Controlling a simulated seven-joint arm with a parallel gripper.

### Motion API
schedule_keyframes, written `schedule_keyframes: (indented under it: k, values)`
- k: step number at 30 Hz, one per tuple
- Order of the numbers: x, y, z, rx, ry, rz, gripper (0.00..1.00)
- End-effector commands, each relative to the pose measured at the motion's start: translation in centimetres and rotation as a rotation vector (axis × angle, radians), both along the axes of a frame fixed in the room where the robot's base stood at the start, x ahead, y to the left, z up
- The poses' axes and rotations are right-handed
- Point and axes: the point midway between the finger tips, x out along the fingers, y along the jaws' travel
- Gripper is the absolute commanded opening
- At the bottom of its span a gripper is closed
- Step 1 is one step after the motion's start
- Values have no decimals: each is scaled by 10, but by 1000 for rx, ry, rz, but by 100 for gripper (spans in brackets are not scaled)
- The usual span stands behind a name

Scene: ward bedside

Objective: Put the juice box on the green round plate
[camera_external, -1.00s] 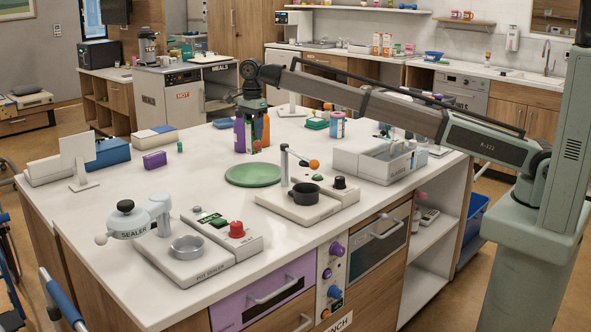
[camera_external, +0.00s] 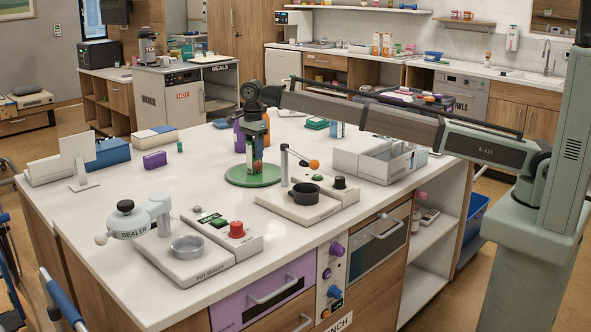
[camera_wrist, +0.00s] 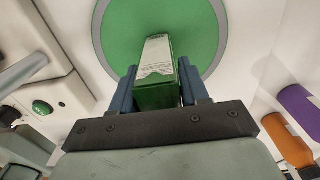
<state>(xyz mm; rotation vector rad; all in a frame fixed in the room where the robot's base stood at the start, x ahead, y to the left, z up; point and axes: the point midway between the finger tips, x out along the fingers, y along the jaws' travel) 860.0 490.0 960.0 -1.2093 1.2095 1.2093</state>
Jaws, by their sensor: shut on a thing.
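The juice box (camera_wrist: 157,52), green with a white printed face, is held between the two blue fingers of my gripper (camera_wrist: 160,84). The green round plate (camera_external: 238,177) lies flat on the white bench top. In the external view my gripper (camera_external: 257,163) points down over the plate, with the box low above or touching it; I cannot tell which. In the wrist view the plate (camera_wrist: 120,35) shows behind the box. The arm and fingers partly hide the box in the external view.
A purple bottle (camera_external: 239,136) and an orange bottle (camera_external: 266,131) stand behind the plate. A grey divided bin (camera_external: 378,158) is farther right. The bench left of the plate is clear.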

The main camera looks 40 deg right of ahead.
Motion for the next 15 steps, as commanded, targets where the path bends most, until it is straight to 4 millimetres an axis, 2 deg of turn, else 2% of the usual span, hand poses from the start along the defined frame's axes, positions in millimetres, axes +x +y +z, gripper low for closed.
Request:
schedule_keyframes:
  k: [1,9,15]
  values:
    - [0,0,-1,0,0,0,46]
    - [0,0,-1,0,0,0,70]
    - [0,0,0,0,0,0,70]
